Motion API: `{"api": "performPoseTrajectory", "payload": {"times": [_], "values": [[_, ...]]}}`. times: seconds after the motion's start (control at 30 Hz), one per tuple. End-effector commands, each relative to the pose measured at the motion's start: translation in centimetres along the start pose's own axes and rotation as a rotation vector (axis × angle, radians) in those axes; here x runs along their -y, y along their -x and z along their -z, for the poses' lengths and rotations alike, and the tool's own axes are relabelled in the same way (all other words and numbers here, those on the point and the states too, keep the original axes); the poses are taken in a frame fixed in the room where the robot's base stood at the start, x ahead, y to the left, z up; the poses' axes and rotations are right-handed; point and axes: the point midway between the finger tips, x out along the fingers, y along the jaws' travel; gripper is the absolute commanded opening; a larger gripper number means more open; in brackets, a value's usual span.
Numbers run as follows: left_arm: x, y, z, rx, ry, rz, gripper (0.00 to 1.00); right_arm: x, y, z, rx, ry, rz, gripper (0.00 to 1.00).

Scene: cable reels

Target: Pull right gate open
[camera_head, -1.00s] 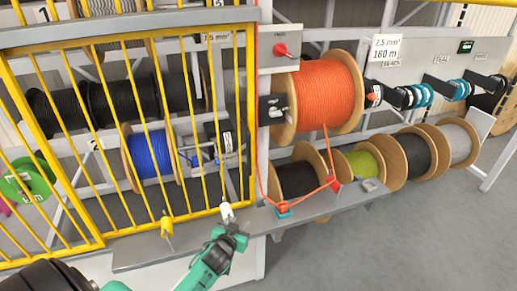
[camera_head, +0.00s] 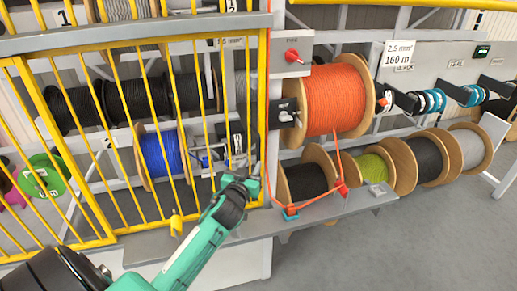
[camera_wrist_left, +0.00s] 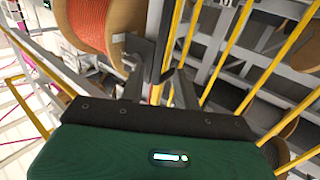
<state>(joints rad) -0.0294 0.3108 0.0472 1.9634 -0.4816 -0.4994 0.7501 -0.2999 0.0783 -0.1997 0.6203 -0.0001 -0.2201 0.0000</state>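The yellow barred gate (camera_head: 262,120) stands in front of the left part of the shelf, and its right upright is closest to my left gripper. My left gripper (camera_head: 246,176) is at the lower right of this gate, by the upright. In the left wrist view the fingers of my left gripper (camera_wrist_left: 158,72) are apart, with a yellow bar (camera_wrist_left: 156,93) showing between them. I cannot tell whether they touch it. A yellow latch-like piece (camera_head: 177,226) hangs lower left on the gate. My right gripper is not in view.
An orange cable reel (camera_head: 335,100) sits right of the gate, with its cable hanging to a red clip (camera_head: 341,188) by the grey ledge (camera_head: 330,210). A blue reel (camera_head: 162,154) is behind the bars. The floor (camera_head: 430,240) at right is clear.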

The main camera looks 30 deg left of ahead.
Motion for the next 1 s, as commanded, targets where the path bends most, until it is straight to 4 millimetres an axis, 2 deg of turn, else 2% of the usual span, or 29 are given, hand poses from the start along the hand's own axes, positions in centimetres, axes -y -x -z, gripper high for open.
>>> {"api": "performPoseTrajectory", "payload": {"times": [0.03, 0.2, 0.5, 0.93, 1.0], "values": [[0.0, -1.0, 0.4, -0.001, 0.0, 0.0, 0.32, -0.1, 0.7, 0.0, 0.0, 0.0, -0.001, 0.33], [0.0, -4.0, 0.4, -0.001, 0.0, 0.0, 0.32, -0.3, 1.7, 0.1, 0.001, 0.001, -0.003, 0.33], [0.0, -7.6, 0.1, 0.0, 0.0, 0.0, 0.32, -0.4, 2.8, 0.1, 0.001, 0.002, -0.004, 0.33], [0.0, -8.2, -0.1, 0.0, 0.0, -0.001, 0.32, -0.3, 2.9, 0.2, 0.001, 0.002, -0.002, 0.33], [0.0, -8.2, -0.1, 0.0, 0.0, -0.001, 0.18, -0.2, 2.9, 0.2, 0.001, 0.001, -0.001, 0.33]]}}
